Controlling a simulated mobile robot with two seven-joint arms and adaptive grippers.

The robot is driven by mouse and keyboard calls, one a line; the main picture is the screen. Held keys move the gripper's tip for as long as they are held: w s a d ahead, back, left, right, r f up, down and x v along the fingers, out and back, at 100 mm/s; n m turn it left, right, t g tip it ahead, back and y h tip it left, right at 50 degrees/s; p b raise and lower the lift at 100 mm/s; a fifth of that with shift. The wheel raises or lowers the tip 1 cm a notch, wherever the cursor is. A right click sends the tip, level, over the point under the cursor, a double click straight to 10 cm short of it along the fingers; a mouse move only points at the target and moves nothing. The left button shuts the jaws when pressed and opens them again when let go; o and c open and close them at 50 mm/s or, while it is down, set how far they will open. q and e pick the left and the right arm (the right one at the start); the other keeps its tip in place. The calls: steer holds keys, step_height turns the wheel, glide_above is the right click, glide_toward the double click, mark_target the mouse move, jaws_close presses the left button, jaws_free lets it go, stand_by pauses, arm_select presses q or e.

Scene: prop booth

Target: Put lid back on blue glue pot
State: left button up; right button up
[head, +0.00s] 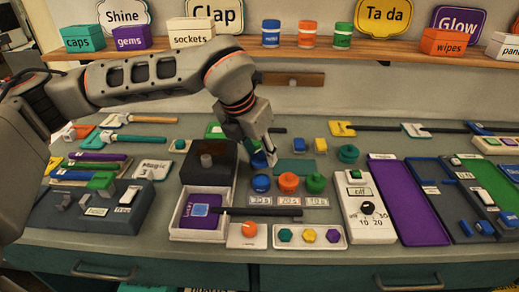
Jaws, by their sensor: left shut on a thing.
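My left gripper (265,158) comes in from the upper left, points down, and is shut on a small blue thing (258,160), which looks like the blue lid; the fingers partly cover it. Just below and in front of it in the picture stands a blue pot (261,184), beside an orange pot (288,182) and a green pot (315,183). The blue thing appears apart from the blue pot, but the gap is too small to judge. Whether the blue pot's top is open is too small to tell. My right gripper is not in view.
A white box with a dark lid (208,162) stands left of the pots. A white timer panel (367,208) and a purple tray (408,200) lie to the right. Small blue (299,145), yellow (320,145) and green (348,153) pieces sit behind. A shelf (330,59) runs above.

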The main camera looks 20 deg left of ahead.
mark_target(258, 161)
arm_select(q)
steer(key=shift+f+b, duration=1)
steer(key=shift+f, duration=1)
steer(key=shift+f+b, duration=0.35)
steer(key=shift+f, duration=0.5)
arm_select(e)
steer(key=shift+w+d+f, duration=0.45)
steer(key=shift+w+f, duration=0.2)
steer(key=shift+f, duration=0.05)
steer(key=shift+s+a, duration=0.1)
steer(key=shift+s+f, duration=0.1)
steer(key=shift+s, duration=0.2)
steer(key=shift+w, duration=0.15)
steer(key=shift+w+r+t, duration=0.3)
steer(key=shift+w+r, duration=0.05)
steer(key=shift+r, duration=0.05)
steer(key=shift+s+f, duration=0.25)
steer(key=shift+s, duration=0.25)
